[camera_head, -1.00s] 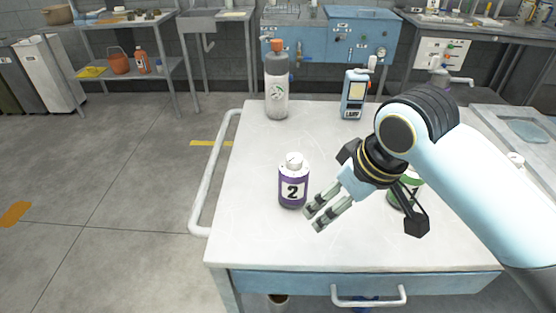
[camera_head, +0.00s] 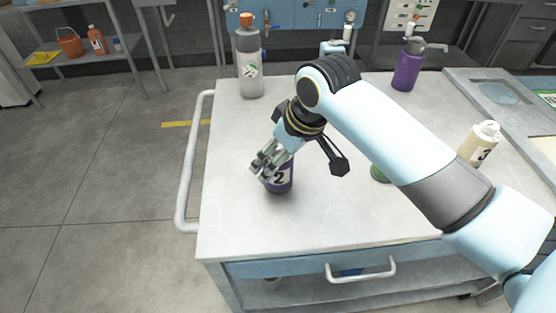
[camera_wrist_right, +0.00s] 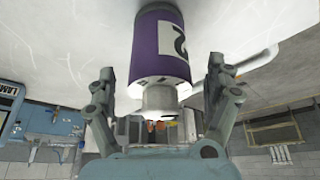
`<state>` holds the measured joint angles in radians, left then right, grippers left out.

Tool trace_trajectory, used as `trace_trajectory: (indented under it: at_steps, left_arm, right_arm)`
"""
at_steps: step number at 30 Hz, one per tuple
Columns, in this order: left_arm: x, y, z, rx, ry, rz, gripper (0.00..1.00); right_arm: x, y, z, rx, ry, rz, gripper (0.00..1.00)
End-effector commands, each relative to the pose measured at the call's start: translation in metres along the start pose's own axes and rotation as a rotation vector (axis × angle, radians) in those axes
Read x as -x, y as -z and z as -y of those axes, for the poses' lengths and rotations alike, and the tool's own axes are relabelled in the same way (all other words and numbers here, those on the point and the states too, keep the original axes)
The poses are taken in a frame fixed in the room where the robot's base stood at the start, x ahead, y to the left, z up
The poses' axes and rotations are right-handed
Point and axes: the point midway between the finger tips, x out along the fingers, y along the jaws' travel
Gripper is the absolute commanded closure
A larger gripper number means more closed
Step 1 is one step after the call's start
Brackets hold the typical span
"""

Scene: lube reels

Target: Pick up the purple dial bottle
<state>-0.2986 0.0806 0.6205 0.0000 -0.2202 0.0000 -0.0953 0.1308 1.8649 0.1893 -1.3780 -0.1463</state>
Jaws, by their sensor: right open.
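A small purple bottle (camera_head: 281,184) with a white label marked 2 stands on the white cart top. My right gripper (camera_head: 266,170) is at it and covers its upper part and cap in the head view. In the right wrist view the bottle (camera_wrist_right: 150,46) appears upside down with its pale cap between the two spread fingers of my right gripper (camera_wrist_right: 160,85). Gaps show on both sides, so the fingers look apart from it. A second, taller purple bottle (camera_head: 407,68) with a grey spout stands at the cart's back right. My left gripper is not in view.
A grey bottle with an orange cap (camera_head: 249,65) stands at the back left. A green-marked item (camera_head: 379,172) is partly hidden behind my right arm. A cream bottle marked 3 (camera_head: 479,144) stands at the right. The cart's front and left top are clear.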

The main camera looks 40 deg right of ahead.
Motion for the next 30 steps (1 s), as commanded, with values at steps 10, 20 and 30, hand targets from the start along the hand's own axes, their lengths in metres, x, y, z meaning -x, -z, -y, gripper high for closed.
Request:
trace_trajectory:
  at_steps: [10,20,30]
  left_arm:
    - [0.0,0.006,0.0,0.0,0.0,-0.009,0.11]
    - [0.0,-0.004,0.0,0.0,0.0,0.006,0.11]
    - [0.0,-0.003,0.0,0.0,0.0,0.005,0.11]
  right_arm:
    - [-0.01,0.0,0.0,0.001,0.0,-0.001,0.16]
    - [-0.01,0.0,0.0,0.0,0.0,-0.001,0.59]
    - [-0.01,0.0,0.0,0.001,0.0,-0.002,0.85]
